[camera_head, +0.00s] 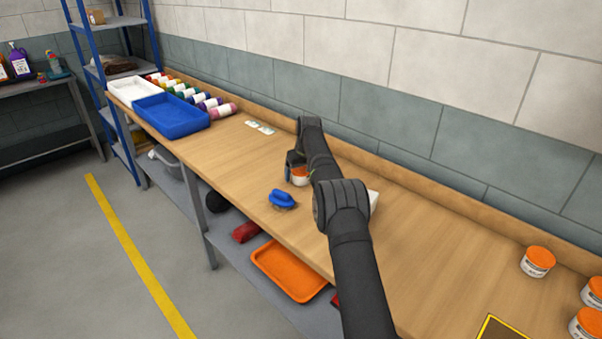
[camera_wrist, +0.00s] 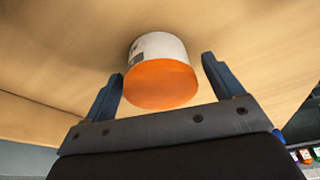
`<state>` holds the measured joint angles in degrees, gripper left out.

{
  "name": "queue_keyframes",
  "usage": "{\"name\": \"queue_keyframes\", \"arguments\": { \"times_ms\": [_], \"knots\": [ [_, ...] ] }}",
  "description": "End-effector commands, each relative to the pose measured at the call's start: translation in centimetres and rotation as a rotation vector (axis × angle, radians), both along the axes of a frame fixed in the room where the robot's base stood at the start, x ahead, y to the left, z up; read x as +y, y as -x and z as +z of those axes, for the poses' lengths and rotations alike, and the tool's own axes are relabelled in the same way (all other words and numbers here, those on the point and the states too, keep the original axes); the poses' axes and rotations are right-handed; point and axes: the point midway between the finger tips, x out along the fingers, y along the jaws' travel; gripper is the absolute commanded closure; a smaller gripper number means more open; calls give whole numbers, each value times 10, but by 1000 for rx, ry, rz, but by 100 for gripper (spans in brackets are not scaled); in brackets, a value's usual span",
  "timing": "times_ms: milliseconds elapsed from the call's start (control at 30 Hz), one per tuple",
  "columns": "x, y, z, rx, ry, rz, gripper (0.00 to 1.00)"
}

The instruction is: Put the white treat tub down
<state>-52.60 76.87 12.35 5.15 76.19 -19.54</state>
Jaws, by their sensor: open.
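The white treat tub with an orange lid (camera_head: 299,179) stands upright on the wooden bench, partly hidden by my arm in the head view. In the wrist view the tub (camera_wrist: 160,76) shows its orange lid towards the camera and its white side against the wood. My gripper (camera_head: 294,164) is at the tub.
A blue brush (camera_head: 282,199) lies in front of the tub. A white object (camera_head: 373,200) is mostly hidden behind my arm. Similar orange-lidded tubs (camera_head: 537,262) stand at the right. A blue tray (camera_head: 171,118) and several bottles (camera_head: 204,101) are at the far left.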

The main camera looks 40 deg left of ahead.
Motion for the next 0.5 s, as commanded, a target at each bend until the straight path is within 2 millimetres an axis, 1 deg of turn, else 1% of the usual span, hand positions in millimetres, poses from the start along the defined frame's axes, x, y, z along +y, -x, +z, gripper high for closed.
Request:
{"name": "queue_keyframes", "arguments": {
  "times_ms": [167, 400, 500],
  "knots": [
    [-4, 1, 22, -2, -3, 0, 14],
    [-18, 5, 72, -3, -3, -1, 14],
    [-23, 7, 90, -2, -3, -1, 14]
  ]
}}
